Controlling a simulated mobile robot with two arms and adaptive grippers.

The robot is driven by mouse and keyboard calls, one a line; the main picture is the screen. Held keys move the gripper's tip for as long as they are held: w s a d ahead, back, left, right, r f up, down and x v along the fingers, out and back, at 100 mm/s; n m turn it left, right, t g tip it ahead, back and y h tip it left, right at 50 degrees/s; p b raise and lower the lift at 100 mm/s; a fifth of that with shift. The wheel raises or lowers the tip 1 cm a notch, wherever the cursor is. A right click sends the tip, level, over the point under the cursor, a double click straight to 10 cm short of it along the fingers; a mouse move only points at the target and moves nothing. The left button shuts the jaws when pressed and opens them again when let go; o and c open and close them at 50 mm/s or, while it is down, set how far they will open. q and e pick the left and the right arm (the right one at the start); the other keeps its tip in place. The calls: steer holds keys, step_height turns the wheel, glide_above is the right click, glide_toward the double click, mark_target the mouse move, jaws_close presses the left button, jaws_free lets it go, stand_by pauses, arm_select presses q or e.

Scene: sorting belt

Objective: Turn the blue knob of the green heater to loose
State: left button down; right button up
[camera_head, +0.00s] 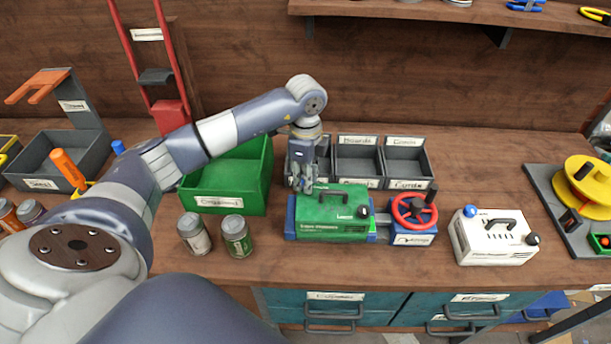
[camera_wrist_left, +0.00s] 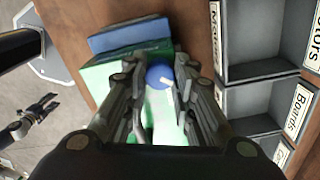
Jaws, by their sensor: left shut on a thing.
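The green heater (camera_head: 325,221) sits on the bench in a blue holder, with a black handle on top and a dark knob at its right end. Its blue knob (camera_wrist_left: 158,75), with a white mark, shows in the left wrist view between my finger pads. My left gripper (camera_head: 305,187) points down over the heater's left end and hides the blue knob in the head view. It is shut on the blue knob in the left wrist view (camera_wrist_left: 159,92). My right gripper is not identifiable in the head view.
A red handwheel (camera_head: 414,210) stands right of the heater, then a white heater (camera_head: 493,238). A green bin (camera_head: 232,182) and two cans (camera_head: 236,236) are to the left. Grey bins (camera_head: 405,163) stand close behind. Bare bench lies in front.

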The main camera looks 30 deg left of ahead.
arm_select(q)
steer(key=shift+r+n, duration=0.1)
steer(key=shift+n, duration=0.2)
steer(key=c, duration=1.3)
jaws_free()
step_height(320, 180, up, 12)
